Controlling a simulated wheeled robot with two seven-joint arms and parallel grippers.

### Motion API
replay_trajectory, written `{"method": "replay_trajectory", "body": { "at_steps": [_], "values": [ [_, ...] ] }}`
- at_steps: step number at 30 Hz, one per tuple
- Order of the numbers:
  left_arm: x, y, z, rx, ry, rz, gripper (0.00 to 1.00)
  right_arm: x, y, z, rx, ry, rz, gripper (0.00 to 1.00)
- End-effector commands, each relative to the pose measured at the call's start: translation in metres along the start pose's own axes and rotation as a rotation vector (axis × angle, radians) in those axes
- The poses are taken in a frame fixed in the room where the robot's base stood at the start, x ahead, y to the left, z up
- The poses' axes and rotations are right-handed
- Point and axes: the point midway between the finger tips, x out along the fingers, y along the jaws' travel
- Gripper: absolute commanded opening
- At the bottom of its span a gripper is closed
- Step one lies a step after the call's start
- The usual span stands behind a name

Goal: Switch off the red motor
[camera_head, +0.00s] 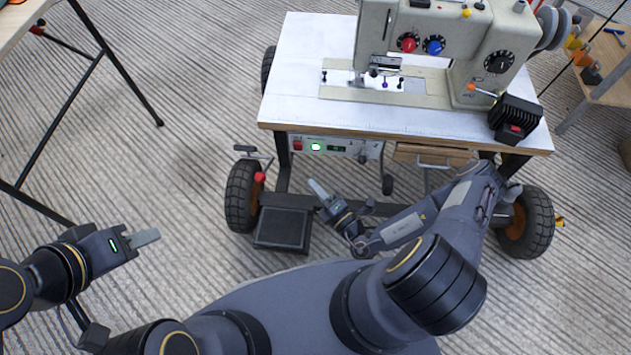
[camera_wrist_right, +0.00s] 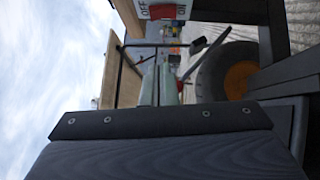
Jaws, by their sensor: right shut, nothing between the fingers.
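The motor switch box (camera_head: 338,147) hangs under the front edge of the sewing table.
A sewing machine (camera_head: 440,45) stands on the white tabletop (camera_head: 300,75), with a black box (camera_head: 515,118) at its right. A foot pedal (camera_head: 283,228) and wheels (camera_head: 243,195) are below. A wooden drawer (camera_head: 430,155) is right of the switch box.

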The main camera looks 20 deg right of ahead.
Motion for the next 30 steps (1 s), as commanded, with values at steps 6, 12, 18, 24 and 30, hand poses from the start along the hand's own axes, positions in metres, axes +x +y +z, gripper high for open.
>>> {"method": "replay_trajectory", "body": {
  "at_steps": [6,12,18,24,30],
  "values": [
    [0.013,-0.006,0.007,0.000,0.000,0.000,0.36,0.048,-0.003,-0.001,-0.002,0.004,0.004,0.00],
    [0.024,-0.011,0.012,0.000,0.000,0.000,0.36,0.084,-0.003,0.008,-0.006,0.001,0.002,0.00],
    [0.030,-0.014,0.015,0.000,0.000,0.000,0.36,0.099,-0.002,0.024,-0.003,0.002,0.002,0.00],
    [0.031,-0.014,0.016,0.000,0.000,0.000,0.36,0.103,0.000,0.028,-0.001,0.002,0.000,0.00],
    [0.030,-0.014,0.015,0.000,0.000,0.000,0.36,0.103,0.000,0.028,-0.001,0.003,0.000,0.00]
  ]
}}
